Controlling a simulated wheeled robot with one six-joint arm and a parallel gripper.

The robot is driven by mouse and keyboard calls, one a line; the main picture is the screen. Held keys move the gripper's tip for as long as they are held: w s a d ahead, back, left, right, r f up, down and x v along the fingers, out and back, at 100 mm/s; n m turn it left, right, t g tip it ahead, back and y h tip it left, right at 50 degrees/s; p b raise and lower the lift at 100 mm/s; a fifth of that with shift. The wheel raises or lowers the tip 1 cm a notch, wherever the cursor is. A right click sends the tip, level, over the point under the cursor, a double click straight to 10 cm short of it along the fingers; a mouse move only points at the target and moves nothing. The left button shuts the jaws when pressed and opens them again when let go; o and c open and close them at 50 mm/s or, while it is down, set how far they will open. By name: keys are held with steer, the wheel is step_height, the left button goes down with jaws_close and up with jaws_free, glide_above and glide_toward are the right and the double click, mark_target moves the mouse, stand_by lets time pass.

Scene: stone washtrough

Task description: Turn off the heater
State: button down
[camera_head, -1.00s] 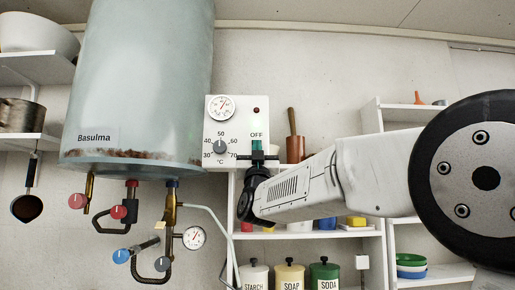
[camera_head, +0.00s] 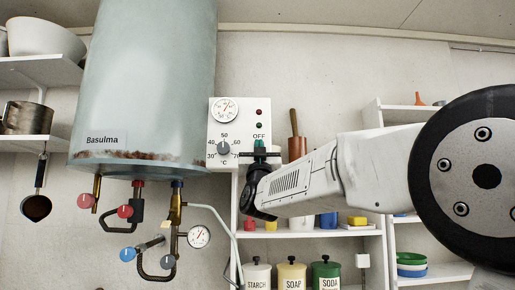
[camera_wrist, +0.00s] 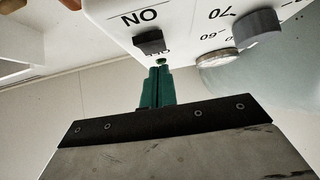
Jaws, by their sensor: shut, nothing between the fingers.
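The heater is a pale grey-blue tank (camera_head: 150,85) labelled Basulma, with rust along its lower edge. In the wrist view the box appears upside down, with a black switch (camera_wrist: 150,42) between ON and OFF. My gripper (camera_head: 260,146) is at the box's lower right, its green fingers shut and empty. In the wrist view the fingertips (camera_wrist: 160,70) are close to the OFF label; I cannot tell whether they touch.
Several valves and pipes (camera_head: 128,212) hang under the tank, with a pressure gauge (camera_head: 199,237). A white shelf unit (camera_head: 370,250) with canisters and bottles stands behind my arm. A left shelf (camera_head: 40,70) holds a white bowl, and a ladle hangs below.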

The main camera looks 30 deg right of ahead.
steer(key=s+a+f, duration=0.4)
steer(key=s+f, duration=0.1)
steer(key=s, duration=0.4)
steer(key=shift+s+a+f, duration=0.2)
steer(key=shift+s+f, duration=0.05)
steer(key=shift+f, duration=0.05)
steer(key=w+a+f+n+g+y, duration=0.2)
steer(key=w+f+y, duration=0.1)
steer(key=f+y, duration=0.25)
steer(key=w+a+f+n+g+y, duration=0.2)
steer(key=w+f+n+y, duration=0.1)
steer(key=f+y, duration=0.3)
steer(key=s+a+f+n+g+y, duration=0.15)
steer(key=f+g, duration=0.25)
steer(key=f, duration=0.4)
steer(key=s+a+f+m+g, duration=0.1)
steer(key=s+f+g, duration=0.2)
steer(key=f, duration=0.5)
steer(key=s+f+g, duration=0.4)
steer(key=s+f, duration=0.1)
steer(key=s, duration=0.5)
steer(key=s+d+f+g, duration=0.1)
steer(key=s+f+g, duration=0.3)
steer(key=s, duration=0.6)
steer(key=s+f+g, duration=0.4)
steer(key=s+f, duration=0.2)
steer(key=s, duration=0.4)
steer(key=shift+d+f, duration=0.15)
steer(key=shift+f, duration=0.25)
